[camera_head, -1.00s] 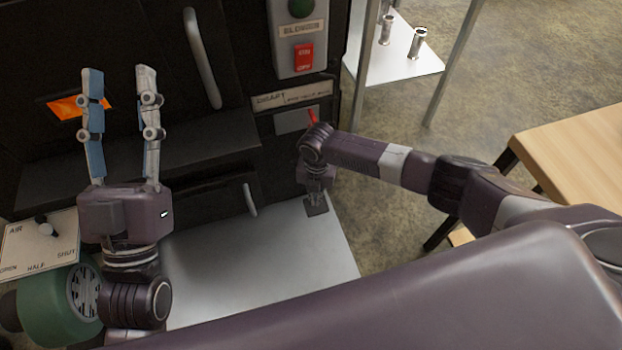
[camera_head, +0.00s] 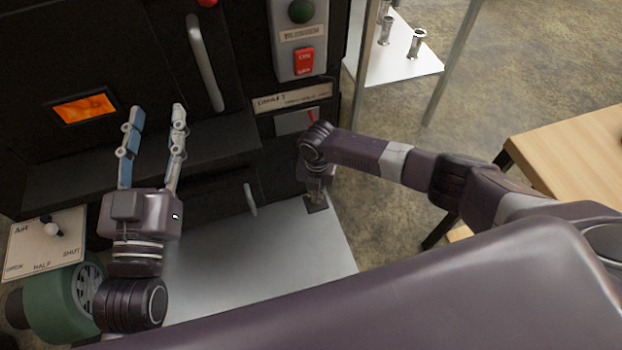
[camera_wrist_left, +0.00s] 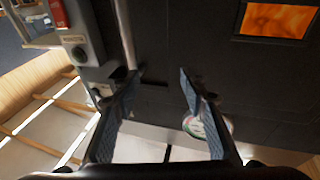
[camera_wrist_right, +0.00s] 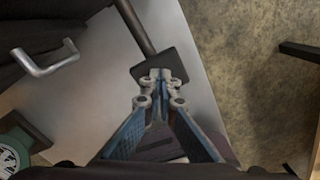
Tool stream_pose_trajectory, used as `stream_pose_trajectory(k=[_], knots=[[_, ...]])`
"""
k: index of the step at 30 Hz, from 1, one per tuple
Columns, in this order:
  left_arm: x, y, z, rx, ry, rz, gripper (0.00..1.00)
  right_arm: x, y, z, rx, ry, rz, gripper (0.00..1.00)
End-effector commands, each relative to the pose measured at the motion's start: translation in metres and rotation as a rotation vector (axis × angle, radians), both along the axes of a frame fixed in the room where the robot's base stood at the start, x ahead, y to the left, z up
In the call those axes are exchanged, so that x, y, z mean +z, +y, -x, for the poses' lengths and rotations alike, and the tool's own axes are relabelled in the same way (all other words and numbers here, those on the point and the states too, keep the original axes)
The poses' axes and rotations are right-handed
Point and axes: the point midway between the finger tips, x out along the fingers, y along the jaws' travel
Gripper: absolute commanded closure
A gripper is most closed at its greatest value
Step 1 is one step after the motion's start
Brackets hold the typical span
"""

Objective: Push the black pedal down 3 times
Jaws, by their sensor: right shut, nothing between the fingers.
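The black pedal (camera_head: 317,205) is a small dark square plate at the right edge of the pale metal floor plate. In the right wrist view the pedal (camera_wrist_right: 178,60) sits at the end of a dark bar. My right gripper (camera_head: 315,196) is shut and empty, pointing down with its fingertips over the pedal. In the right wrist view the fingertips (camera_wrist_right: 155,75) overlap the pedal's near edge; I cannot tell whether they touch it. My left gripper (camera_head: 155,115) is open and empty, raised in front of the dark evaporator front, far from the pedal.
The evaporator has a glowing orange window (camera_head: 84,107), a door handle (camera_head: 205,62) and a lower handle (camera_head: 250,199). A red switch (camera_head: 304,62) is above the draft gauge (camera_head: 296,121). A green blower (camera_head: 60,303) is at left. A wooden table (camera_head: 575,150) stands right.

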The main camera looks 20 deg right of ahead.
Motion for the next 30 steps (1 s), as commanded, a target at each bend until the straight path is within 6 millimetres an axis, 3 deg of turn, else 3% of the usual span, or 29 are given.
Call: stream_pose_trajectory(k=[14,30], knots=[[-0.047,0.006,-0.002,0.013,0.213,-0.056,0.60,0.009,-0.001,0.002,0.000,0.002,0.001,1.00],[-0.101,0.016,0.009,0.028,0.455,-0.116,0.60,0.018,-0.001,0.004,0.000,0.002,0.001,1.00]])
